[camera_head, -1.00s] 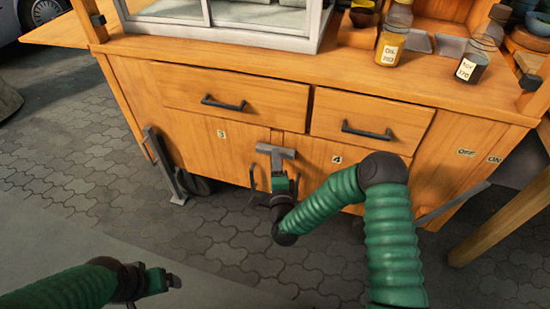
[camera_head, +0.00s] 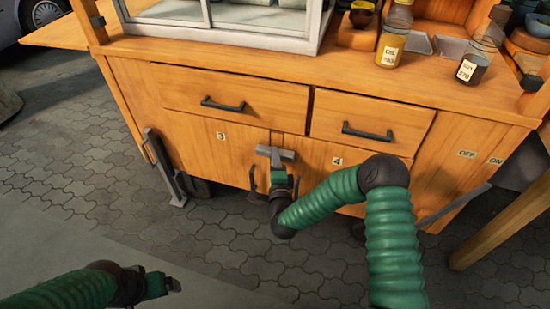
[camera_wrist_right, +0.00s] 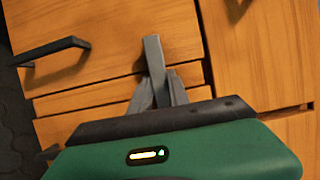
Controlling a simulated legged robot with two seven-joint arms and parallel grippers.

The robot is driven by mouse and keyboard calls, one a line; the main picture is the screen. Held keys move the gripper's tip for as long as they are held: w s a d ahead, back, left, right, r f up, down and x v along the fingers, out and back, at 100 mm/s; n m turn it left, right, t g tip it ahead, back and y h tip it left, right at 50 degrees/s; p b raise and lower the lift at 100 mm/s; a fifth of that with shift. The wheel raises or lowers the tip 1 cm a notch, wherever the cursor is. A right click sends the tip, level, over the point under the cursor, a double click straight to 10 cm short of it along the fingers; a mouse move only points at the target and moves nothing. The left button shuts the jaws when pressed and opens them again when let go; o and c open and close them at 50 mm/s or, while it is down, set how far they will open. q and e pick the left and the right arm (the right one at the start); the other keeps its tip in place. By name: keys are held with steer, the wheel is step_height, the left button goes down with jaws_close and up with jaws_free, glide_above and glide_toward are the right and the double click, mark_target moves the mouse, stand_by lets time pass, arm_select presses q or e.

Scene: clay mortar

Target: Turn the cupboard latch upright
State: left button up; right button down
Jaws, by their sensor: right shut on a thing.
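In the right wrist view a grey bar of the latch (camera_wrist_right: 153,56) stands up between the two fingers of the gripper (camera_wrist_right: 161,92). The two views leave its exact tilt unclear, and the gripper hides its lower part. My left gripper (camera_head: 172,284) is at lower left, away from the cupboard; its jaw opening cannot be made out.
Dark door handles flank the latch, one (camera_head: 252,177) just left of my right gripper. Drawer handles (camera_head: 222,104) and (camera_head: 367,133) stick out above. Bottles (camera_head: 392,45) stand on the counter. The paved floor (camera_head: 225,255) in front is clear.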

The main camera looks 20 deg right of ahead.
steer(key=shift+f, duration=0.1)
steer(key=shift+a+r+n+g+h+p, duration=0.1)
steer(key=shift+n+g+h+p, duration=0.7)
steer(key=shift+n+p, duration=1.8)
steer(key=shift+a+r+n+g+h+p, duration=0.15)
steer(key=shift+n+g+h+p, duration=0.2)
steer(key=shift+n+g+p, duration=2.1)
steer(key=shift+a+f+n+t+h+p, duration=0.1)
steer(key=shift+n+h+p, duration=0.45)
steer(key=shift+n+p, duration=2.1)
steer(key=shift+m+p, duration=0.9)
steer(key=shift+p, duration=0.25)
steer(key=c, duration=1.3)
jaws_free()
steer(key=shift+o, duration=0.3)
steer(key=shift+w+r, duration=0.1)
